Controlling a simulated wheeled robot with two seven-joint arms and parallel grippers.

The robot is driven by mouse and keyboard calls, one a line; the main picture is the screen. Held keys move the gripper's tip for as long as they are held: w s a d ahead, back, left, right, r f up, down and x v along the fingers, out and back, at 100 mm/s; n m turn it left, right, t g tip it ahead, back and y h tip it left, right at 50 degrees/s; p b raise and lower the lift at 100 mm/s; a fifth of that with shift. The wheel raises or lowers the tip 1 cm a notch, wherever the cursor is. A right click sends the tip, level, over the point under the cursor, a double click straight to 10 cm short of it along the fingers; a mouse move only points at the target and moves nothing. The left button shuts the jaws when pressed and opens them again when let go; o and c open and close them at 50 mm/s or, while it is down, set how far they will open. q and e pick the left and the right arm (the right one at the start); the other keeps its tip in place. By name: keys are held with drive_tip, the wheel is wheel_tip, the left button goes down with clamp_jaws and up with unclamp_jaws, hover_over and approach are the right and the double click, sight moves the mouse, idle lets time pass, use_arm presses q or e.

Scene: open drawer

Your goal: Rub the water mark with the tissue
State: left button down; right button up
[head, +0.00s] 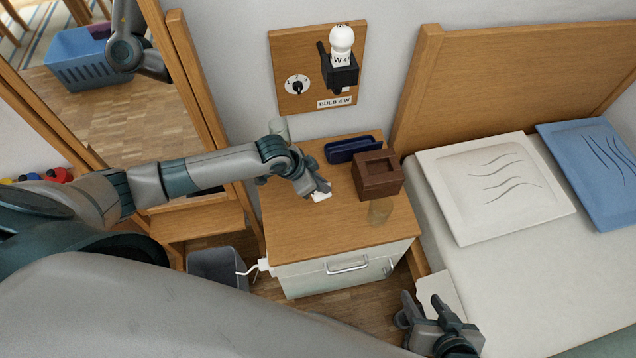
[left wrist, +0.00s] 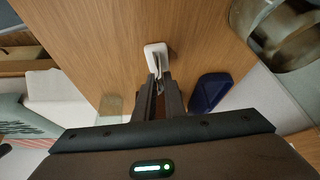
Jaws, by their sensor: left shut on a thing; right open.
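The white tissue (head: 321,195) is pinched between the fingertips of my left gripper (head: 312,189), above or on the wooden top of the bedside cabinet (head: 290,226). The left wrist view shows the tissue (left wrist: 155,54) at the tips of the closed fingers (left wrist: 160,84). A tan, slightly darker patch, which looks like the water mark (head: 380,211), lies near the cabinet top's front edge, right of the tissue and apart from it. A similar patch (left wrist: 110,105) shows in the left wrist view. My right gripper (head: 432,312) is open and empty beside the bed, low in the picture.
A brown box (head: 377,176) stands just behind the patch. A dark blue tray (head: 352,149) lies at the cabinet's back, and a glass (head: 279,128) stands partly behind my left arm. The front left of the top is clear. The bed (head: 500,270) is at right.

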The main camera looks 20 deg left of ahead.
use_arm(q)
drive_tip(key=shift+d, duration=0.15)
drive_tip(key=shift+w+d, duration=0.35)
drive_tip(key=shift+d, duration=0.15)
drive_tip(key=shift+w+d+p, duration=0.5)
drive_tip(key=shift+w+d, duration=0.2)
drive_tip(key=shift+d, duration=0.25)
drive_tip(key=shift+r, duration=0.1)
wheel_tip(320, 180, up, 6)
drive_tip(key=p, duration=0.6)
drive_tip(key=shift+p, duration=0.4)
wheel_tip(320, 180, up, 3)
drive_tip(key=p, duration=0.3)
drive_tip(key=shift+p, duration=0.35)
